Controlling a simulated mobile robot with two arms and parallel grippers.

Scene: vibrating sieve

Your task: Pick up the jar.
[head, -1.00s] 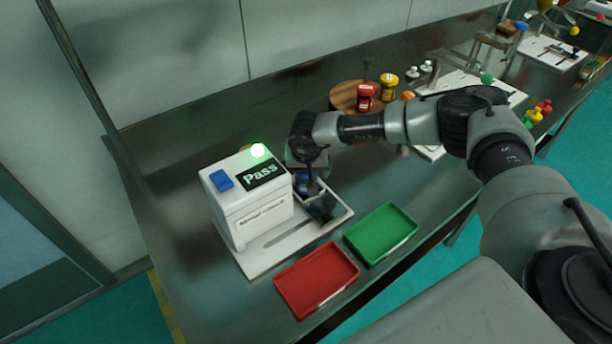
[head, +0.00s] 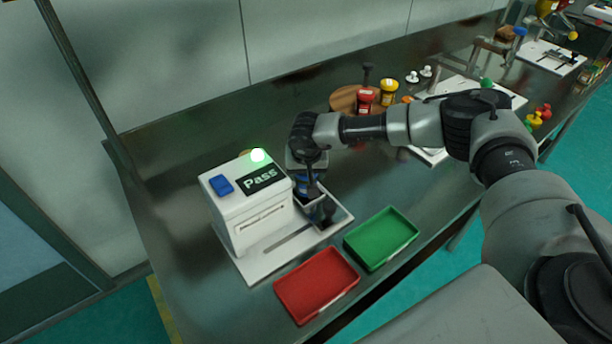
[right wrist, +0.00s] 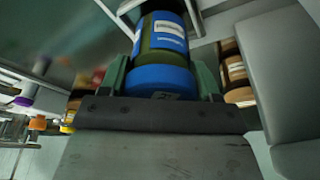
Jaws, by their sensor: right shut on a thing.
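The jar (right wrist: 165,45) has a blue lid, an olive body and a blue-and-white label. In the right wrist view it lies between the two fingers of my right gripper (right wrist: 164,78), which is shut on it. In the head view my right gripper (head: 318,205) is over the white base beside the Pass machine. Only a small blue part of the jar shows there; the gripper and wrist hide most of it. I cannot tell whether the jar is clear of its support. My left gripper is not in view.
The white machine (head: 245,210) with a lit green lamp and Pass sign stands close left of the gripper. A red tray (head: 317,285) and a green tray (head: 381,238) lie in front. A round wooden stand (head: 346,98) with red and yellow jars is behind.

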